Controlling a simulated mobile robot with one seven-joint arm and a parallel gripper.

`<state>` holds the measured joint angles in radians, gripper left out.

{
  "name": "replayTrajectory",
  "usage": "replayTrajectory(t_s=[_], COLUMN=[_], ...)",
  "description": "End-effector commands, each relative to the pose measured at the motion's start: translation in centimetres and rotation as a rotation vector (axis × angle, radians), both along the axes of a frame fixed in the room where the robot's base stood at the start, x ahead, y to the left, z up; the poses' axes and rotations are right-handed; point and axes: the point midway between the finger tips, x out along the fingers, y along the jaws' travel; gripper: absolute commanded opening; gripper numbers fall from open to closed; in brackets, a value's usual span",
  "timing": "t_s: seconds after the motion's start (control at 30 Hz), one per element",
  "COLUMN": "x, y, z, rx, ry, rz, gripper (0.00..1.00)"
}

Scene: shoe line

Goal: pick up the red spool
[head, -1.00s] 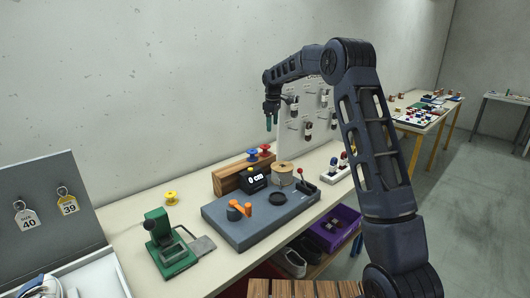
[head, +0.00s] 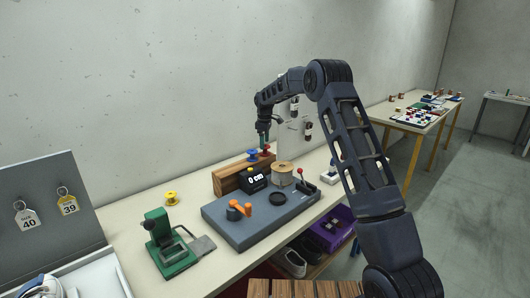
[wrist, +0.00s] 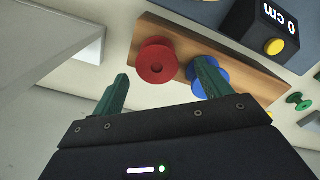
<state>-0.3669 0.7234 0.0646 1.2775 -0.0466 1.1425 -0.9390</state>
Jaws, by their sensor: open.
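The red spool (wrist: 156,61) sits on the wooden block (wrist: 226,57) in the wrist view, in the gap between my fingertips. In the head view the red spool (head: 266,149) is small, at the right end of the block's top. My gripper (head: 264,135) hangs just above it. In the wrist view my gripper (wrist: 162,88) has its two green fingers apart and empty, one on each side of the spool's direction. I cannot tell the exact height between the fingertips and the spool.
A blue spool (head: 252,155) stands close beside the red one, partly behind a finger in the wrist view. A 0 cm display box (head: 252,179) is in front of the block. A yellow spool (head: 171,198) stands apart to the left. A pegboard (head: 291,134) rises behind right.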

Motion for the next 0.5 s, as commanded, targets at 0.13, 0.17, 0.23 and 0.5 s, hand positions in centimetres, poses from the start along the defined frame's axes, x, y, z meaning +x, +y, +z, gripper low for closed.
replayTrajectory(t_s=[0.13, 0.17, 0.23, 0.5], x=[0.2, 0.2, 0.4, 0.3], y=[0.0, -0.1, -0.1, -0.1], z=[-1.5, -1.9, -2.9, -4.9], rx=[-0.001, -0.001, -0.002, 0.000], ry=[0.000, 0.000, 0.001, -0.001], rz=[0.001, 0.001, 0.001, 0.001], gripper=[0.77, 0.77, 0.77, 0.77])
